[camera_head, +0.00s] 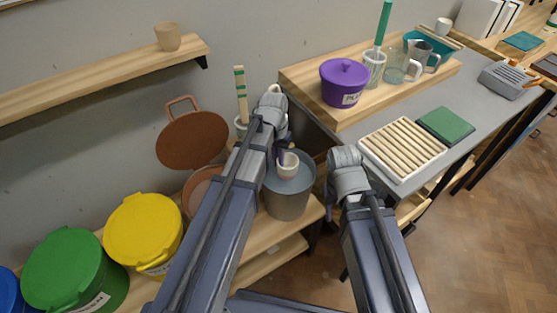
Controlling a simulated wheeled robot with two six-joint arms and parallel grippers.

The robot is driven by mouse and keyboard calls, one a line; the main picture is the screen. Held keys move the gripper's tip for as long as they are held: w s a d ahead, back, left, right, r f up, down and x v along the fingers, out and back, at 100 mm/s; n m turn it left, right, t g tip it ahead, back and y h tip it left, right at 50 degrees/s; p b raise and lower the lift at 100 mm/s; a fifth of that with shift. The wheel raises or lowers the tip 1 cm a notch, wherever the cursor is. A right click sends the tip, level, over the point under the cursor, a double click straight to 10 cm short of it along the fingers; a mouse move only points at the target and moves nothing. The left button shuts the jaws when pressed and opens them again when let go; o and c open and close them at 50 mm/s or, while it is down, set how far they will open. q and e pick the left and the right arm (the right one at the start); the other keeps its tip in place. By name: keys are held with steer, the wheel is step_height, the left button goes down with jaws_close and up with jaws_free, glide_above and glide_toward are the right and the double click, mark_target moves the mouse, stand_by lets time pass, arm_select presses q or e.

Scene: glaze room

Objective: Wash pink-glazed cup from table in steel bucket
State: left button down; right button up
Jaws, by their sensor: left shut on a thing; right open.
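The steel bucket (288,204) stands on the low wooden bench in the middle of the view, with grey content showing inside its rim. My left gripper (286,150) is over the bucket and shut on a small cup (288,167). The cup looks whitish-pink and sits at or just above the bucket's opening; I cannot tell whether it touches the content. My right gripper (333,203) is open and empty, to the right of the bucket, with its fingers largely hidden.
Yellow (143,228) and green (75,268) lidded tubs stand left on the bench. A brown lid (192,140) leans against the wall. At right, the grey table (475,110) holds a slatted rack (402,147), a green board (446,125) and a wooden board with a purple pot (344,82).

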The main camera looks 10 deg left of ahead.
arm_select(q)
steer(key=shift+f+b, duration=2)
steer(key=shift+f+b, duration=0.3)
steer(key=shift+s+a, duration=0.15)
steer(key=shift+s+a, duration=0.55)
steer(key=shift+a, duration=0.05)
steer(key=shift+w+d, duration=0.1)
steer(key=shift+w+d, duration=0.6)
steer(key=shift+d, duration=0.05)
